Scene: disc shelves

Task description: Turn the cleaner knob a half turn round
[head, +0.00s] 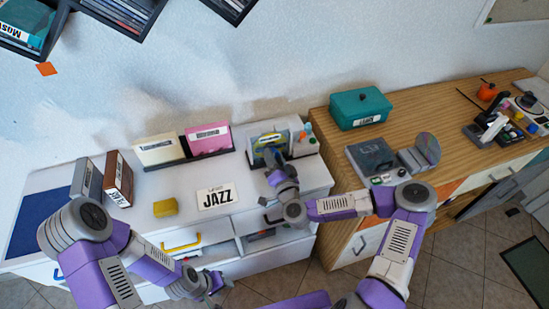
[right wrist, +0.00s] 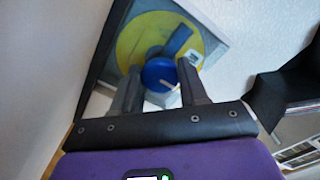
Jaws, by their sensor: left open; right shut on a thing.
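My right gripper (head: 273,161) is at the cleaner's front, shut on the knob with one finger at each side. In the head view the gripper hides the knob. My left gripper (head: 217,287) is open and empty, low in front of the counter's drawers.
A "JAZZ" card (head: 216,197) and a yellow block (head: 165,207) lie on the counter (head: 240,218). Cream (head: 158,149) and pink cases (head: 208,139) stand left of the cleaner. A teal box (head: 361,109) and a grey player (head: 372,158) are on the wooden counter at right.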

